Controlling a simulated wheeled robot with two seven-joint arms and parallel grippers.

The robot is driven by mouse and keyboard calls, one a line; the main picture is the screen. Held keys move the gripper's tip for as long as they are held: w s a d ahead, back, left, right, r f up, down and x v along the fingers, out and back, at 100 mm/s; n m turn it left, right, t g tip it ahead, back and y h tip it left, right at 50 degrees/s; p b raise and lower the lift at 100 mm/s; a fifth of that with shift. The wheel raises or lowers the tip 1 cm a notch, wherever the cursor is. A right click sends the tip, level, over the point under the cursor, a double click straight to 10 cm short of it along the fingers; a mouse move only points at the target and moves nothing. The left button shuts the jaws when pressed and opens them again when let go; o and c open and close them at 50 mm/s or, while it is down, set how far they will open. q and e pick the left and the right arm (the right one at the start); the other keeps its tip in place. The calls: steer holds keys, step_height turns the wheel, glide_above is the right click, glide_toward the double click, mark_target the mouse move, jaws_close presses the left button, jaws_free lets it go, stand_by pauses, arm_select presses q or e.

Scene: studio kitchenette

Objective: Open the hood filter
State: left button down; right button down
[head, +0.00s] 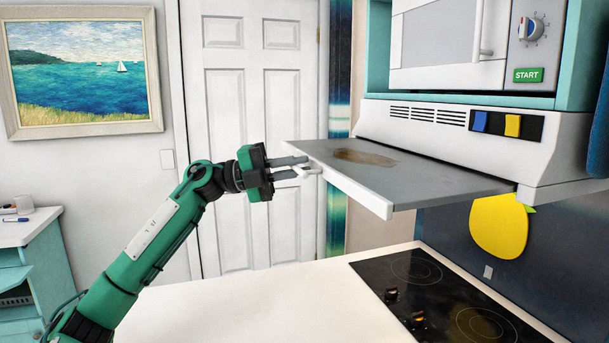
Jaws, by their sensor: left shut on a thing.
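The hood filter (415,184) is a flat grey panel with a white front edge and a brown stain on top. It sticks out level from under the white range hood (440,130), over the counter and cooktop. My right gripper is not in view.
A black cooktop (455,300) with small knobs lies below the filter. The white counter (270,305) is clear to its left. A microwave (470,45) stands above the hood. A yellow lemon-shaped piece (498,226) hangs behind the filter. A white door (250,120) is behind my gripper.

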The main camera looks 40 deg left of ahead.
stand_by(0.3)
arm_select(q)
steer(key=c, duration=1.5)
jaws_free()
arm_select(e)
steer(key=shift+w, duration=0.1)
